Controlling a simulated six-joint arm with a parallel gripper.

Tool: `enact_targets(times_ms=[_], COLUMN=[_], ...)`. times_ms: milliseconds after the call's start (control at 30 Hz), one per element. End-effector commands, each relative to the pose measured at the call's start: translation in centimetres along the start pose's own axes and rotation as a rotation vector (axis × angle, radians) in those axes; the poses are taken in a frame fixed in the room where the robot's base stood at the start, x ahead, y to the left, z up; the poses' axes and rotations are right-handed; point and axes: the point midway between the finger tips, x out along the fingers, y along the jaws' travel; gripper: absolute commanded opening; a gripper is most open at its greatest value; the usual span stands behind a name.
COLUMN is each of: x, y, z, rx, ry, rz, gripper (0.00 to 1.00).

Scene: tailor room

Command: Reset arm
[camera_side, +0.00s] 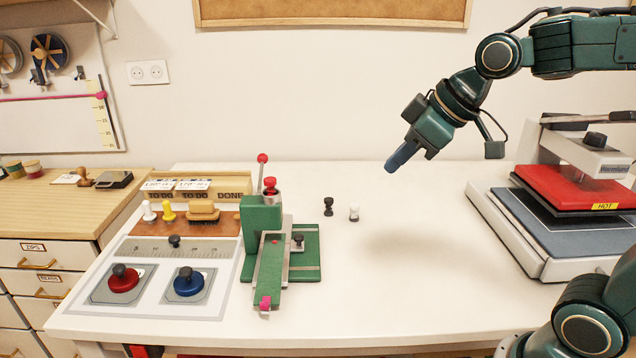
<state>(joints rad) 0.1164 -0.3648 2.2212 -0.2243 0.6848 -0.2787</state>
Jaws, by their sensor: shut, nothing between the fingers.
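My gripper (401,158) is in the upper right of the side view, at the end of my dark green arm. It hangs in the air above the white table (420,290), tilted down to the left. Its fingers are shut with nothing between them. It touches nothing. A soft shadow lies on the table below it.
A green press (262,235) with a red-knobbed lever stands left of centre. Black (328,206) and white (354,212) small pieces stand beside it. A red heat press (575,190) marked HOT is at right. Red (123,280) and blue (188,283) knobbed discs lie at left. The middle table is clear.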

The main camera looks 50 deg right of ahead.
Motion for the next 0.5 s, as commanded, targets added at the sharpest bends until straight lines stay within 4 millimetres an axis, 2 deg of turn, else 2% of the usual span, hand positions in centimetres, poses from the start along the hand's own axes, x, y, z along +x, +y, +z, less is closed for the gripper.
enact_targets(times_ms=[300,500], x=[-3.1,-4.0], y=[-2.6,-3.5], z=[7.9,11.8], rx=[0.189,0.287], ry=[-0.076,-0.111], rz=[0.052,0.078], gripper=[0.00,0.00])
